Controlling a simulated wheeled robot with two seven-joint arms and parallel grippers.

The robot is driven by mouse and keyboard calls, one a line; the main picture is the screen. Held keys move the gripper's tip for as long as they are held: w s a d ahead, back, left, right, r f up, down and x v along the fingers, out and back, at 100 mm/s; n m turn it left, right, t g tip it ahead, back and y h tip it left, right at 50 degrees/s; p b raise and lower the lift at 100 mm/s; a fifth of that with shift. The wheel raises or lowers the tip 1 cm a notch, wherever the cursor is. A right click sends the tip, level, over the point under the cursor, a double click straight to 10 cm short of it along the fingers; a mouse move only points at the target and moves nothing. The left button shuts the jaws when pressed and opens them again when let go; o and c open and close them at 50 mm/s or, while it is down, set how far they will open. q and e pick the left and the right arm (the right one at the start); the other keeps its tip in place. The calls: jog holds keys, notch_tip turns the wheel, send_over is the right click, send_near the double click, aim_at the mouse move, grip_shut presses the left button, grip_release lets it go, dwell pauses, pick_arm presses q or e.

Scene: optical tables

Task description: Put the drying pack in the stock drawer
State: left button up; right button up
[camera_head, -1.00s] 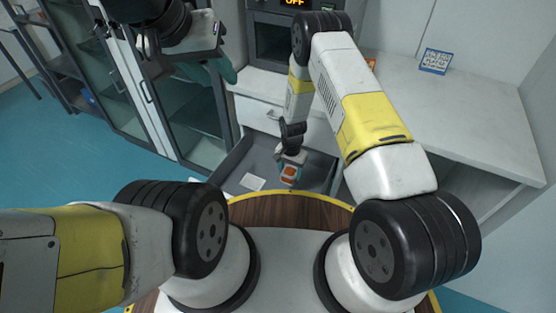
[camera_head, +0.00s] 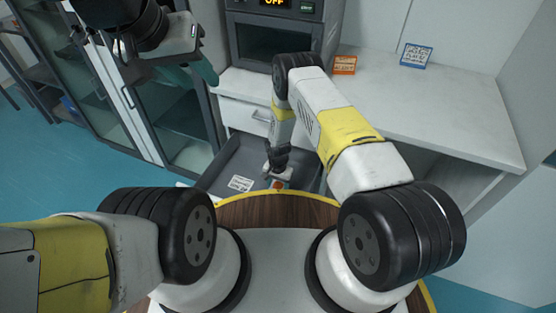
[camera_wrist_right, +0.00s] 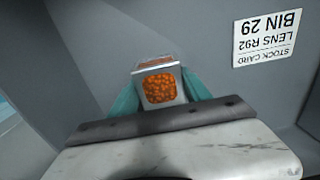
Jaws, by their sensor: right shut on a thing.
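The drying pack (camera_wrist_right: 160,86) is a small pale packet with a window of orange beads. In the right wrist view it sits between the teal fingers of my right gripper (camera_wrist_right: 160,98), which is shut on it. In the head view the pack (camera_head: 278,184) shows as a small orange patch below my right gripper (camera_head: 277,177), mostly hidden by it. The gripper is over the open grey stock drawer (camera_head: 228,166). I cannot tell whether the pack touches the drawer floor. My left gripper (camera_head: 204,73), with teal fingers, hangs before the glass cabinet; its opening is unclear.
A white stock card (camera_wrist_right: 264,38) reading LENS R92, BIN 29 lies in the drawer. A closed white drawer (camera_head: 246,116) is above it. An oven (camera_head: 274,40) marked OFF stands on the counter (camera_head: 440,110) beside orange (camera_head: 344,65) and blue (camera_head: 416,56) signs.

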jog(key=shift+f, duration=0.15)
jog(key=o, duration=1.7)
jog(key=shift+c, duration=0.2)
notch_tip(320, 180, up, 12)
notch_tip(320, 180, up, 15)
jog(key=t, duration=0.1)
send_over(278, 186)
jog(key=w+d, duration=0.2)
jog(key=w, duration=0.2)
jog(key=s+d+r+n+t+y, duration=0.1)
jog(key=s+d+r, duration=0.1)
jog(key=r, duration=0.7)
jog(key=s+d+r+n+t+y, duration=0.1)
jog(key=d+r, duration=0.1)
jog(key=r, duration=0.8)
jog(key=s+d+r+n+t, duration=0.1)
jog(key=s+d+r, duration=0.2)
jog(key=s+r, duration=0.35)
jog(key=s+d+r, duration=0.3)
jog(key=s+r, duration=0.2)
jog(key=r, duration=0.3)
jog(key=s+d+r+n+t, duration=0.2)
jog(key=s+r, duration=0.3)
jog(key=s, duration=0.7)
jog(key=shift+s, duration=0.25)
